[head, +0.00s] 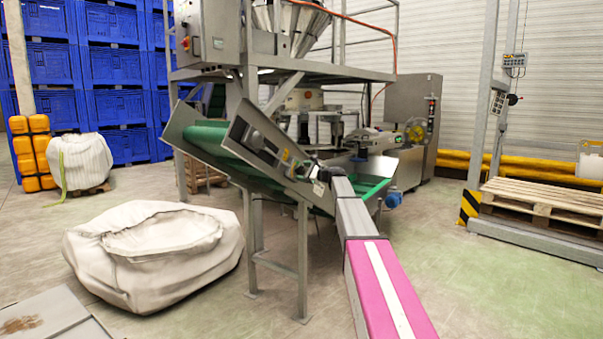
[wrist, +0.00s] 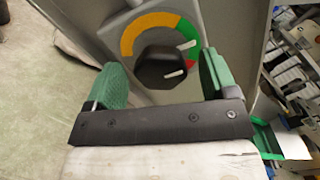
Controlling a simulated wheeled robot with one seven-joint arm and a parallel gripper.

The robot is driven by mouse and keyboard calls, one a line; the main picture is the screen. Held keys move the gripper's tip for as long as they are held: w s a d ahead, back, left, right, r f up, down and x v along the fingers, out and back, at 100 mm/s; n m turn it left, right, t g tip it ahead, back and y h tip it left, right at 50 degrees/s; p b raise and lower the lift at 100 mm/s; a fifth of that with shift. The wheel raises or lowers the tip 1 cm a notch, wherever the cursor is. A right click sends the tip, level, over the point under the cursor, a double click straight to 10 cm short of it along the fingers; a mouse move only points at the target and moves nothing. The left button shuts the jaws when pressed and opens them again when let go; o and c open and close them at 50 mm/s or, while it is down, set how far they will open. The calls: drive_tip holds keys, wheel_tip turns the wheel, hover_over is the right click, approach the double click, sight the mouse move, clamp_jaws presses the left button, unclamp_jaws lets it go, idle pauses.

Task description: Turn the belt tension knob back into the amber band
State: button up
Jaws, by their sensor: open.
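The black belt tension knob (wrist: 160,68) shows in the wrist view on a grey panel. Its dial (wrist: 134,36) has an amber band at the left and top, green at the upper right and red at the lower right. A white mark on the knob points right, towards the red part; another white mark lies across the green. My gripper (wrist: 161,62) is open, with one green finger pad on each side of the knob and gaps between. Contact is not visible. In the head view my gripper (head: 325,172) is at the conveyor's side, and I cannot make out the knob there.
The conveyor (head: 207,137) has a green belt and a metal frame on legs. A white bulk bag (head: 150,255) lies on the floor at the left. Wooden pallets (head: 545,200) stand at the right beside a striped post. The floor at the front right is clear.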

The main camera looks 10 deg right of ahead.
drive_tip(key=shift+w+a, duration=0.45)
drive_tip(key=shift+a, duration=0.1)
drive_tip(key=shift+c, duration=0.3)
drive_tip(key=c, duration=0.9)
drive_tip(key=shift+o, duration=0.2)
